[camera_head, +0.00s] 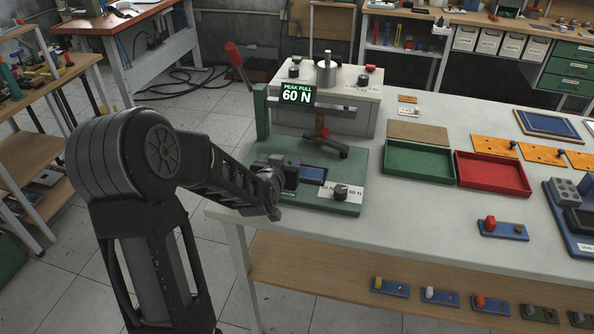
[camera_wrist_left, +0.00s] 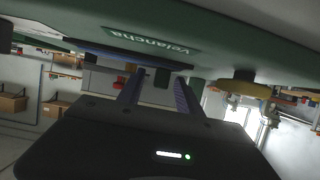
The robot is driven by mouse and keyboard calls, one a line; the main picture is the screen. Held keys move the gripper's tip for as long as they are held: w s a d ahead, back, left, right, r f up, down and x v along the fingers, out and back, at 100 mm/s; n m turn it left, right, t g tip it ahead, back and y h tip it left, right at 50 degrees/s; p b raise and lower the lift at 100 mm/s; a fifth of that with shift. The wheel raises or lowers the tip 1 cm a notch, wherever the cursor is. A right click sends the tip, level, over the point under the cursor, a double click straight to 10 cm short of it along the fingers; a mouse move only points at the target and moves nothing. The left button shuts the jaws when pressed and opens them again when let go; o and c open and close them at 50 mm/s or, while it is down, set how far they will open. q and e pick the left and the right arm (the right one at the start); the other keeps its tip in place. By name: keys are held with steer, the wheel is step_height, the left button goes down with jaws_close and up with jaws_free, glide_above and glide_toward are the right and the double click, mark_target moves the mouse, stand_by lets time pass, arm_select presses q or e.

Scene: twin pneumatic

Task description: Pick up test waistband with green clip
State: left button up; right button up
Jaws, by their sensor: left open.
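I cannot make out for certain a waistband with a green clip. A dark blue flat piece (camera_head: 313,175) lies on the green base (camera_head: 352,165) of the pull tester, and no green clip can be told on it. My left gripper (camera_head: 291,174) is at the left front of that base, right beside the blue piece. In the left wrist view its two fingers (camera_wrist_left: 157,92) are apart with nothing seen between them. A blue band (camera_wrist_left: 130,55) and the green edge marked "Velancha" (camera_wrist_left: 215,45) are just beyond the fingers. My right gripper is not in view.
The tester's display (camera_head: 297,95) reads 60 N; its red-handled lever (camera_head: 236,60) rises at the left. Green (camera_head: 420,179) and red (camera_head: 492,190) trays stand to the right. A blue plate with a red block (camera_head: 503,230) lies in front. Several similar plates lie on the lower shelf (camera_head: 340,270).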

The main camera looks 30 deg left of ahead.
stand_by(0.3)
arm_select(q)
jaws_close()
stand_by(0.3)
